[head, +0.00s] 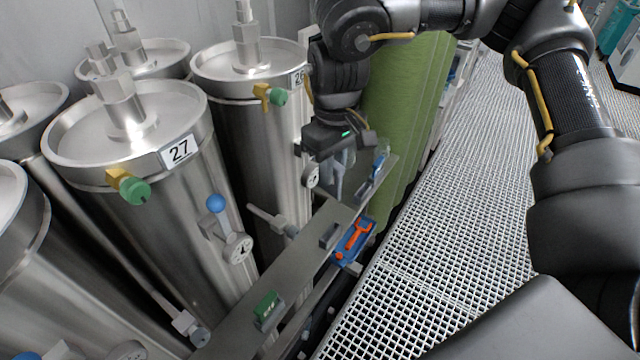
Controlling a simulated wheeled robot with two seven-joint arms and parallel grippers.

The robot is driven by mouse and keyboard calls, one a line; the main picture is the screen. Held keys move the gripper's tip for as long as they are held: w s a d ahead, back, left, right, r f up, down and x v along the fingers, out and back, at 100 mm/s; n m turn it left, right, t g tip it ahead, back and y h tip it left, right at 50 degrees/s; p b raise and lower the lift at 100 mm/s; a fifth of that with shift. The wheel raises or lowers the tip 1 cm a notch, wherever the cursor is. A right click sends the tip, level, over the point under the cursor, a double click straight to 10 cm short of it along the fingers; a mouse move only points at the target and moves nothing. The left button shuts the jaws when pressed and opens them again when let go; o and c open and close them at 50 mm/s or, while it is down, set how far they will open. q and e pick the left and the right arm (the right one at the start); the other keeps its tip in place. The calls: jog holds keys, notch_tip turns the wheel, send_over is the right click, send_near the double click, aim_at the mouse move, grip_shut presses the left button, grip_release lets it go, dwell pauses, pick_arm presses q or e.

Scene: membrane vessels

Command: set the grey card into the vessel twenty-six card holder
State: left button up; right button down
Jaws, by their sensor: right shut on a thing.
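Vessel twenty-six (262,150) is a steel cylinder at the upper middle, with part of its "26" label showing behind my right arm. A small grey holder (329,236) sits on the metal rail in front of it. My right gripper (338,188) points down over the far part of the rail, beyond that holder and apart from it. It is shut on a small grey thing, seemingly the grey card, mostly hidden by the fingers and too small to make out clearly. My left gripper is out of view.
Vessel 27 (150,210) stands nearer, with a green card (267,308) on the rail (285,272) before it. Valves and a gauge (238,248) stick out. Grating floor (450,220) is clear.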

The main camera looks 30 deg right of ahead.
aim_at(338, 199)
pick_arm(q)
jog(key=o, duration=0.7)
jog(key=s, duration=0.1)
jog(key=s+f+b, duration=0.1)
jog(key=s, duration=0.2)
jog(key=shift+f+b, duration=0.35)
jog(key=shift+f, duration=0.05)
pick_arm(e)
jog(key=s+f, duration=0.2)
jog(key=f, duration=0.1)
jog(key=s+f, duration=0.1)
jog(key=f, duration=0.1)
jog(key=shift+s+a+f, duration=0.1)
jog(key=shift+s+a, duration=0.05)
jog(key=shift+a, duration=0.05)
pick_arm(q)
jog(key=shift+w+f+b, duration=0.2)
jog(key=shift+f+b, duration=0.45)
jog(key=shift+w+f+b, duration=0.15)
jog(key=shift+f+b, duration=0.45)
pick_arm(e)
jog(key=w+d+f+n, duration=0.2)
jog(key=w+f+n, duration=0.3)
jog(key=n, duration=0.5)
jog(key=w+d+f+n, duration=0.2)
jog(key=w+f+n, duration=0.2)
jog(key=n, duration=0.6)
jog(key=shift+w+d+f+n, duration=0.4)
jog(key=shift+f, duration=1)
